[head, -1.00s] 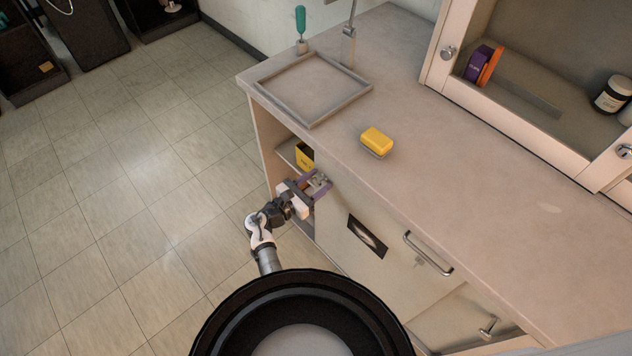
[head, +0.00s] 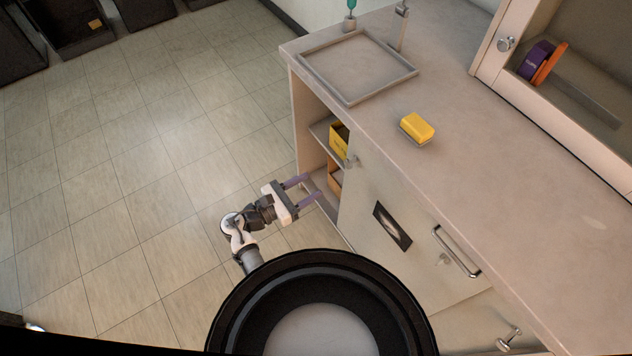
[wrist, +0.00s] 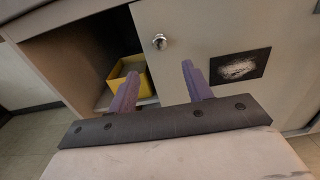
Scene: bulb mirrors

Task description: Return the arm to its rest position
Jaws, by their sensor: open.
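My gripper (head: 308,191) is open and empty, with its two purple fingers apart. In the head view it is in front of the open left part of the lower cabinet (head: 378,242), above the floor. In the wrist view the fingers of my gripper (wrist: 157,82) point at the cabinet front. A round knob (wrist: 159,42) on the cabinet door (wrist: 215,50) shows beyond the fingers, apart from them. The rest position itself is not marked in any view.
A yellow box (head: 338,140) stands on a shelf inside the cabinet. The counter (head: 470,150) above holds a yellow sponge (head: 417,127) and a shallow square tray rim (head: 318,76). A bar handle (head: 456,252) sticks out at the right. The tiled floor (head: 130,190) at left is clear.

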